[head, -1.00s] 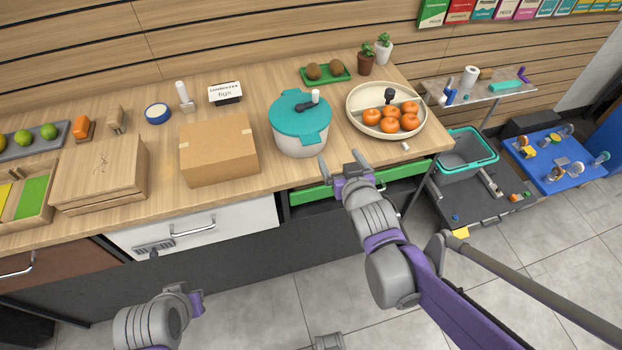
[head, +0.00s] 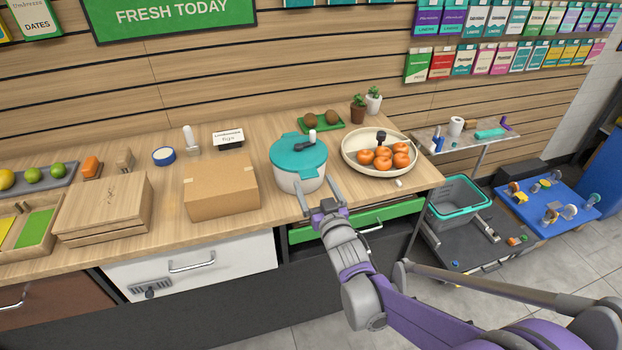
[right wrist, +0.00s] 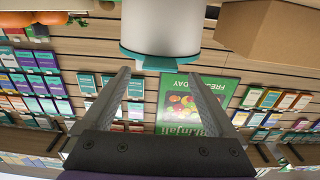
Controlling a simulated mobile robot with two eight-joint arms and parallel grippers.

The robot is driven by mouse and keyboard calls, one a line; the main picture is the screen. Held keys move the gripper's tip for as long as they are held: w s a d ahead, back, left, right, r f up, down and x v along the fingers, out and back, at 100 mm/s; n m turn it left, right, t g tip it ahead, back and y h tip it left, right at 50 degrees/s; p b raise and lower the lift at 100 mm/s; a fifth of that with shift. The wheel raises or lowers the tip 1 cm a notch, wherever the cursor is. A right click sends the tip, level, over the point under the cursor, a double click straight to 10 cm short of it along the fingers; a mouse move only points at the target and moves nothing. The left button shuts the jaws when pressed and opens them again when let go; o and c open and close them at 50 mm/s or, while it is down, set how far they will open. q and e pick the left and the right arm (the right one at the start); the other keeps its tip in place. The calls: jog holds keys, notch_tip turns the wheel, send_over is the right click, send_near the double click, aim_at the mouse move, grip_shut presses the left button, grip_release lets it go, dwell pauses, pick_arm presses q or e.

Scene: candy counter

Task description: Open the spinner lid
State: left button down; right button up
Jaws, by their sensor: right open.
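The spinner (head: 299,180) is a white bowl on the wooden counter, and its teal lid (head: 290,152) sits closed on top. A dark crank with a white knob (head: 312,135) is on the lid. My right gripper (head: 315,191) is open and empty at the front of the spinner, low beside its bowl. In the right wrist view, which is upside down, the white bowl (right wrist: 162,25) and the teal lid's rim (right wrist: 150,59) show beyond the two spread fingers (right wrist: 162,85). My left gripper is out of view.
A cardboard box (head: 222,192) stands left of the spinner. A round tray (head: 350,160) of oranges stands to its right, and a green tray (head: 303,124) with brown fruit behind it. A green-fronted drawer (head: 380,217) is below the counter edge.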

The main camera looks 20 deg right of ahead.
aim_at(311, 177)
jog(key=shift+w, duration=1.7)
grip_shut()
